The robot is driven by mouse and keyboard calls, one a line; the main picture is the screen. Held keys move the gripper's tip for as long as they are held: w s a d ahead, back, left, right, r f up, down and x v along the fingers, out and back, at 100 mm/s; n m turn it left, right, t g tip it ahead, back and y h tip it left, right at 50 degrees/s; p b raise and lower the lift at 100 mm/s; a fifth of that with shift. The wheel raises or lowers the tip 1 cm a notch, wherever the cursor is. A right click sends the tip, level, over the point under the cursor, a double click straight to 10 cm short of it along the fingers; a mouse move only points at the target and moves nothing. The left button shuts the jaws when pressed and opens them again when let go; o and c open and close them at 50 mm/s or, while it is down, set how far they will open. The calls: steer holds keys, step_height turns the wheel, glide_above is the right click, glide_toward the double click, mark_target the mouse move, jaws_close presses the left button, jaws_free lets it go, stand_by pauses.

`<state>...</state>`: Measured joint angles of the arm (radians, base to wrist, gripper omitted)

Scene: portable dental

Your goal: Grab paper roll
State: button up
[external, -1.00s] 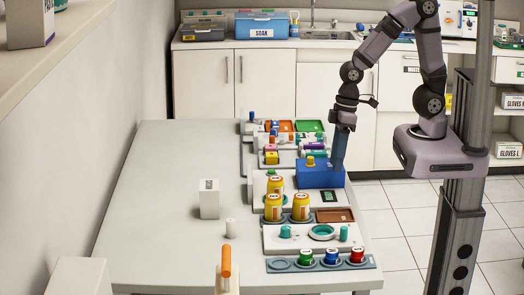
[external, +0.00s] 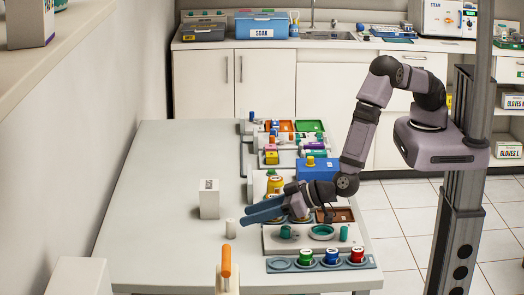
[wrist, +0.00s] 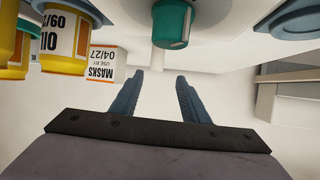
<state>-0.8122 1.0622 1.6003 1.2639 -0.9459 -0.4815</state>
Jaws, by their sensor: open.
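A small white cylinder (external: 230,228), which looks like the paper roll, stands upright on the table in the external view. My gripper (external: 252,211) is open and empty, with its blue fingers pointing left, low over the table. The fingertips are just up and right of the cylinder in the picture, apart from it. In the wrist view my gripper (wrist: 158,82) shows both fingers spread over pale surface.
A white masks box (external: 209,199) stands left of the fingers; it also shows in the wrist view (wrist: 105,65). Yellow jars (external: 275,184) and a teal knob (wrist: 172,22) are close by. An orange-topped item (external: 227,262) stands in front. The table's left side is clear.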

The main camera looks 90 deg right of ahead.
mark_target(231, 220)
steer(key=shift+s+f, duration=0.25)
steer(key=shift+s, duration=0.05)
steer(key=shift+w+d+f+b, duration=0.15)
steer(key=shift+w+f+b, duration=0.1)
steer(key=shift+w+b, duration=0.2)
steer(key=shift+w+d+f, duration=0.1)
steer(key=shift+w+f, duration=0.05)
steer(key=shift+w, duration=0.4)
steer(key=b+x, duration=0.2)
steer(key=x, duration=0.1)
steer(key=b+x, duration=0.1)
steer(key=shift+w+d, duration=0.1)
steer(key=shift+d, duration=0.2)
steer(key=shift+w, duration=0.45)
steer(key=shift+d, duration=0.1)
steer(key=shift+c, duration=0.7)
jaws_close()
